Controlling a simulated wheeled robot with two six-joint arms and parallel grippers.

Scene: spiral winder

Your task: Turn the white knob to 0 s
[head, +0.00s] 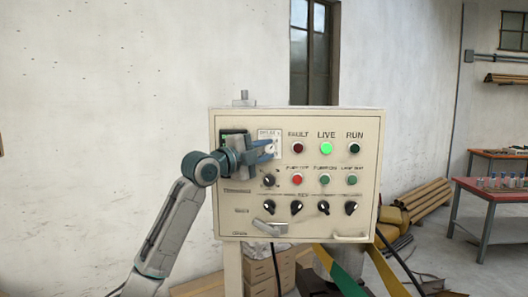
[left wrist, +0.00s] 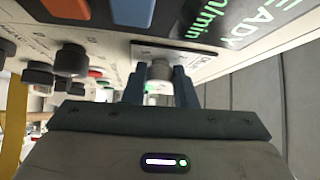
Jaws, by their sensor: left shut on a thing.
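The white knob (head: 270,148) sits on a small light dial plate (head: 268,134) at the upper left of the cream control panel. My left gripper (head: 265,146) reaches it from the left, with its blue fingers at the knob. In the left wrist view the two fingers (left wrist: 160,88) stand on either side of the pale knob (left wrist: 160,71), shut on it. The knob's pointer and the dial marks are too small or hidden to read. My right gripper is not in view.
The panel (head: 228,203) also carries a red lamp (head: 298,148), a lit green LIVE lamp (head: 326,148), push buttons and several black knobs. A black knob (head: 268,181) lies just below the gripper. A dark green-lettered display (left wrist: 235,20) is close beside it.

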